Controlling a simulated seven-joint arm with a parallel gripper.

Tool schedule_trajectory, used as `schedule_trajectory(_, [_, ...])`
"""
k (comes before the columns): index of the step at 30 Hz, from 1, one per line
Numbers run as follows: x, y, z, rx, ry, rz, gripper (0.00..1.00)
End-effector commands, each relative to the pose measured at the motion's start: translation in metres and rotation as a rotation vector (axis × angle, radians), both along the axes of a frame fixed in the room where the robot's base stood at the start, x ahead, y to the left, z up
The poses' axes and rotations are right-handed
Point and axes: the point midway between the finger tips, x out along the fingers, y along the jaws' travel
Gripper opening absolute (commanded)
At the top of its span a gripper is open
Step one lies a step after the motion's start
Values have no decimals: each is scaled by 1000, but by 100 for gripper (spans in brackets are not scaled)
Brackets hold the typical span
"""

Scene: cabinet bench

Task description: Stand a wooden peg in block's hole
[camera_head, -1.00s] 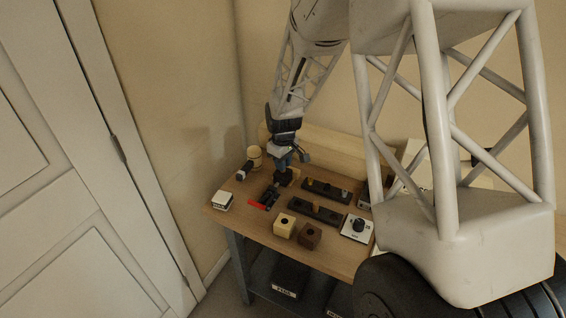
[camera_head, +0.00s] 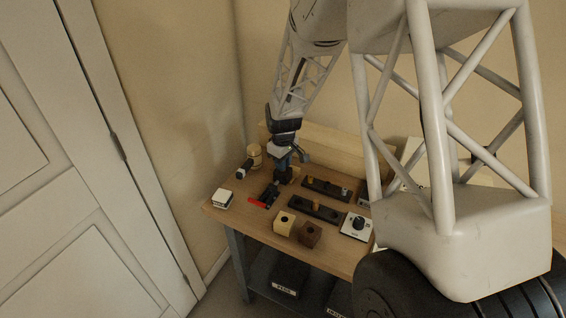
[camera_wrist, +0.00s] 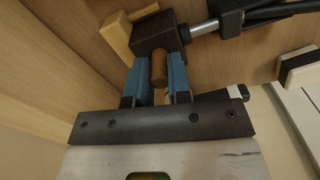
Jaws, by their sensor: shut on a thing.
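My gripper (camera_wrist: 157,82) is shut on a brown wooden peg (camera_wrist: 159,69) in the wrist view. The far end of the peg meets a dark block-like part (camera_wrist: 157,34); I cannot tell whether it touches or enters it. In the head view my gripper (camera_head: 284,174) is low over the back left of the bench, beside a dark fixture with a red handle (camera_head: 259,201). A light block (camera_head: 284,223) and a brown block (camera_head: 310,235), each with a dark hole on top, stand near the front edge.
Two dark racks stand right of my gripper, a back one (camera_head: 325,189) and a front one (camera_head: 314,209), with pegs in them. A white box with a black knob (camera_head: 356,227) is at the right. A small white box (camera_head: 222,198) is at the left, and a cream cylinder (camera_head: 254,155) behind.

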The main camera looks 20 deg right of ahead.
Motion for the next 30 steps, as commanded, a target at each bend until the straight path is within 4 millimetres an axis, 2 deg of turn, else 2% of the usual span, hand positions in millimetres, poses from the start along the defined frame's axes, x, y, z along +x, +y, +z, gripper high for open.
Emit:
schedule_trajectory(21, [0, 0, -5, -1, 1, 0, 0])
schedule_trajectory(22, [0, 0, -5, -1, 1, 0, 23])
schedule_trajectory(24, [0, 0, -5, -1, 1, 0, 34])
schedule_trajectory(27, [0, 0, -5, 0, 0, 0, 48])
schedule_trajectory(30, [0, 0, -5, 0, 0, 0, 48])
